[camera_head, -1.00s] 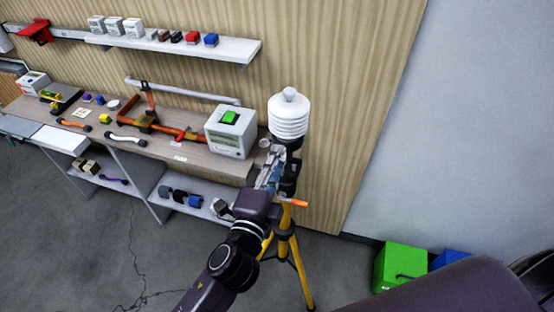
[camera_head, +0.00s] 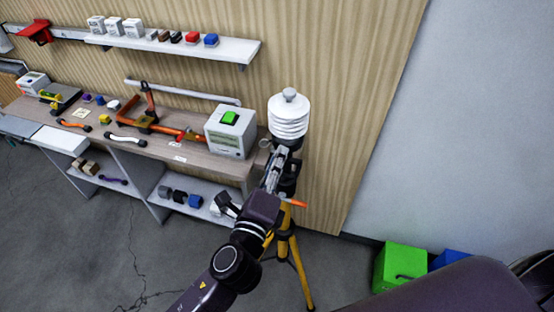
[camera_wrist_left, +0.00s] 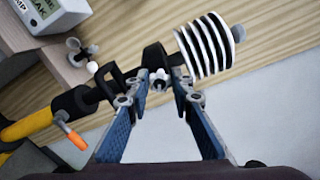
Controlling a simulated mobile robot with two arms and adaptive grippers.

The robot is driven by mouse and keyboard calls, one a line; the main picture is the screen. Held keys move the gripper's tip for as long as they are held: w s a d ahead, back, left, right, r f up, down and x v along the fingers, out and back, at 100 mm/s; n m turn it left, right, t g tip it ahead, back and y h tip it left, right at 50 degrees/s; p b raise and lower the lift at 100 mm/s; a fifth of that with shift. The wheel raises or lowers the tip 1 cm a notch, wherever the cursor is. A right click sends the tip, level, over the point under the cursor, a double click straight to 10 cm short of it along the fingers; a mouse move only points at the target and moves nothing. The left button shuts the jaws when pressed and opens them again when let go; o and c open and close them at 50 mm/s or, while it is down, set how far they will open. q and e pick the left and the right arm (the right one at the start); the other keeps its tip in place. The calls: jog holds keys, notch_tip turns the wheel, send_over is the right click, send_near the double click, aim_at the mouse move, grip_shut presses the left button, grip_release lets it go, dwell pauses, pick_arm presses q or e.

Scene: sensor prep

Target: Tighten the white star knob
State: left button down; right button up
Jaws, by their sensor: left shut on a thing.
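The white star knob (camera_wrist_left: 159,84) shows in the left wrist view on the black head of the tripod, between my fingertips. My left gripper (camera_wrist_left: 162,82) is shut on it, one blue-grey finger on each side. In the head view my left gripper (camera_head: 275,168) reaches up to the tripod head from below. The knob is too small and covered to make out there. The yellow tripod (camera_head: 284,244) stands at the bench's right end and carries a white ribbed sensor shield (camera_head: 289,117). My right gripper is not in view.
A workbench (camera_head: 196,154) with a white box with a green top (camera_head: 230,132) stands left of the tripod. An orange-tipped handle (camera_wrist_left: 74,136) sticks out from the tripod. Green (camera_head: 399,266) and blue (camera_head: 450,259) boxes are on the floor at right.

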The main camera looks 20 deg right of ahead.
pick_arm(q)
jog(key=shift+f, duration=0.1)
jog(key=c, duration=1.8)
grip_release()
jog(key=shift+o, duration=0.6)
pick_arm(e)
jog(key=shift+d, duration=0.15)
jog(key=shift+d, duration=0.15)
pick_arm(q)
jog(key=v, duration=1.2)
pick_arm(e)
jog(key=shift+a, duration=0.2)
